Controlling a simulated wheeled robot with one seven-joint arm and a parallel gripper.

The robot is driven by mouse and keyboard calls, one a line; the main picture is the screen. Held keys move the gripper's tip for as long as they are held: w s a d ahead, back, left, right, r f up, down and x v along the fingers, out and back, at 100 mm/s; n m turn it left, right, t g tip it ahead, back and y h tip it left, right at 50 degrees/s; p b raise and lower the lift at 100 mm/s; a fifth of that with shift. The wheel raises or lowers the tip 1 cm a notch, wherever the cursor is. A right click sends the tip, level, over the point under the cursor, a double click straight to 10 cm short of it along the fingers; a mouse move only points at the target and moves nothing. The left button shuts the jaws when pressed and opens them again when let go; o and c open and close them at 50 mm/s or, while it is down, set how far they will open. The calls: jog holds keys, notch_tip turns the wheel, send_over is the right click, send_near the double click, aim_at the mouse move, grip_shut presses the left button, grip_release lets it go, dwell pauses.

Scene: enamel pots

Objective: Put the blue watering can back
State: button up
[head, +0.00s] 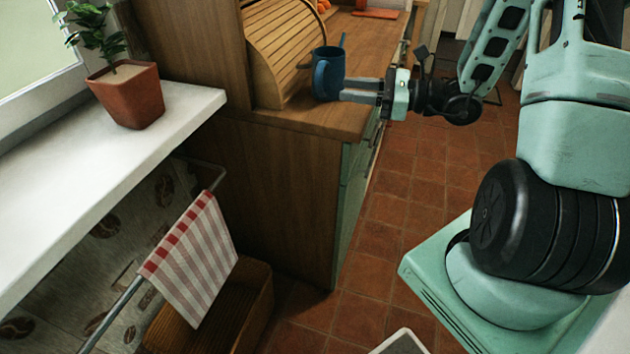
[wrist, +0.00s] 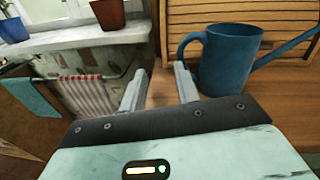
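The blue watering can (head: 328,75) stands upright on the wooden counter, beside a slatted roll-top box. In the wrist view the can (wrist: 231,62) is to the right of my fingers, with its handle on the left side and its spout pointing right. My gripper (head: 346,90) is low over the counter edge, its fingers pointing at the can's lower part. In the wrist view my gripper (wrist: 160,82) has its two fingers apart with nothing between them. The right finger is close to the can; I cannot tell whether they touch.
The slatted roll-top box (head: 287,50) stands behind the can on the wooden counter (head: 362,55). A white windowsill (head: 90,170) on the left holds a terracotta plant pot (head: 127,95). A checked towel (head: 192,260) hangs on a rail above a wooden crate (head: 240,305). A blue pot (wrist: 12,28) stands farther along the sill.

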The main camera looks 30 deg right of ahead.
jog(key=s+a+n+g+y, duration=0.1)
jog(key=s+a+n+g, duration=0.4)
jog(key=a, duration=0.4)
jog(key=s+a+n+g+y, duration=0.1)
jog(key=s+a+n+g, duration=0.3)
jog(key=a+n+g, duration=0.4)
jog(key=s+a+n+h, duration=0.4)
jog(key=s+n+h, duration=0.2)
jog(key=n, duration=0.4)
jog(key=s+a+n+h, duration=0.4)
jog(key=s+n+h, duration=0.3)
jog(key=n, duration=0.3)
jog(key=shift+s+a+f+h, duration=0.25)
jog(key=shift+s+a+h, duration=0.05)
jog(key=shift+s+a, duration=0.1)
jog(key=shift+r, duration=0.1)
notch_tip(320, 180, up, 9)
jog(key=p, duration=0.9)
jog(key=shift+r, duration=0.15)
